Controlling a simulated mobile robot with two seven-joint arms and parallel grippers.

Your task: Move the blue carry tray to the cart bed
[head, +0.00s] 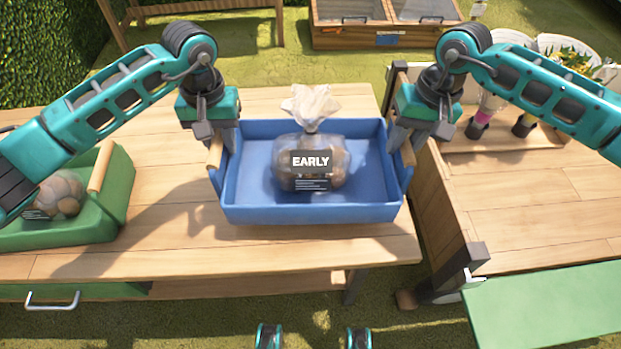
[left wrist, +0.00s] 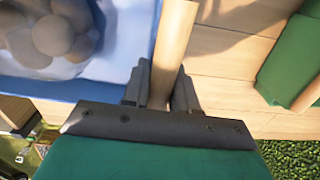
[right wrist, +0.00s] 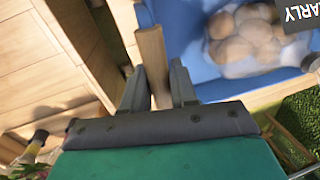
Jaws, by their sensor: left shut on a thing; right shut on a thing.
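The blue carry tray (head: 355,211) is at the right end of the wooden table, holding a clear bag (head: 322,172) of round brown items labelled "EARLY". My left gripper (head: 216,148) is shut on the tray's left wooden handle, which also shows between its fingers in the left wrist view (left wrist: 172,45). My right gripper (head: 409,148) is shut on the right wooden handle, seen in the right wrist view (right wrist: 153,60). I cannot tell whether the tray touches the tabletop. The cart bed (head: 520,205) is a wooden surface to the right, across a narrow gap.
A green tray (head: 107,222) with another bag stands at the table's left. Bottles or boots and potted flowers (head: 565,55) are at the cart's far end. A green panel (head: 550,310) is at the cart's near side. The cart bed's middle is clear.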

